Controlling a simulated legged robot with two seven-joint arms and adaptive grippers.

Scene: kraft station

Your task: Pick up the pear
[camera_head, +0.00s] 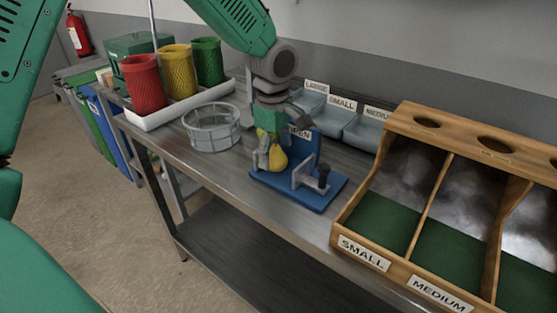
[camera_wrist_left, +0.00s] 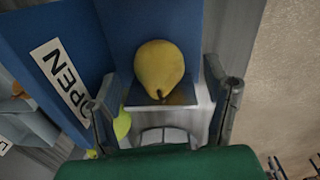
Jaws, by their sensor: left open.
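The yellow pear (camera_head: 278,161) stands on a blue fixture (camera_head: 308,189) on the metal table in the head view. In the left wrist view the pear (camera_wrist_left: 160,69) lies just beyond my fingertips, against a blue surface, stem end towards me. My left gripper (camera_head: 268,157) is open, close above and beside the pear. In the left wrist view its two fingers (camera_wrist_left: 166,115) are spread wide with the pear roughly between their lines, not visibly touching it. The gripper hides part of the pear in the head view. My right gripper is in neither view.
A blue upright panel with an "OPEN" label (camera_wrist_left: 61,79) stands close beside the gripper. A wire basket (camera_head: 212,128) is to the left, with red, yellow and green mesh cups behind it. A wooden sorting bin (camera_head: 355,215) stands right. Grey labelled trays (camera_head: 365,135) are behind.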

